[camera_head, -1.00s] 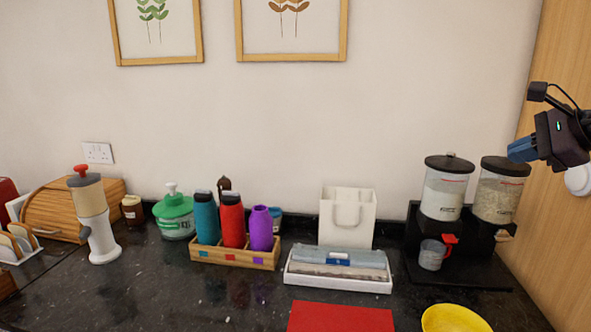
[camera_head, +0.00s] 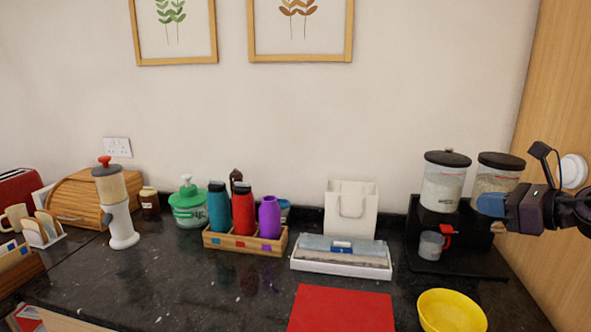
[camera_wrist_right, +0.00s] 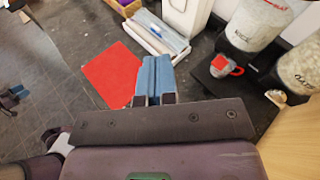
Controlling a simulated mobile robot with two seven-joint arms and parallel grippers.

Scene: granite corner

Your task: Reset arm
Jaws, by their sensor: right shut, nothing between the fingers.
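My right gripper (camera_head: 490,204) comes in from the right edge in the head view, in the air in front of the dry-food dispenser. Its blue fingers are shut with nothing between them. They also show shut in the right wrist view (camera_wrist_right: 152,80), above the dark counter and beside the red mat in that picture.
On the dark counter (camera_head: 200,290) stand a two-jar dispenser (camera_head: 443,185) with a measuring cup (camera_head: 431,245), a yellow bowl (camera_head: 452,311), a red mat (camera_head: 342,309), a white tray (camera_head: 341,268), a paper bag (camera_head: 350,208) and a bottle crate (camera_head: 245,244). A wooden panel (camera_head: 560,110) rises at right.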

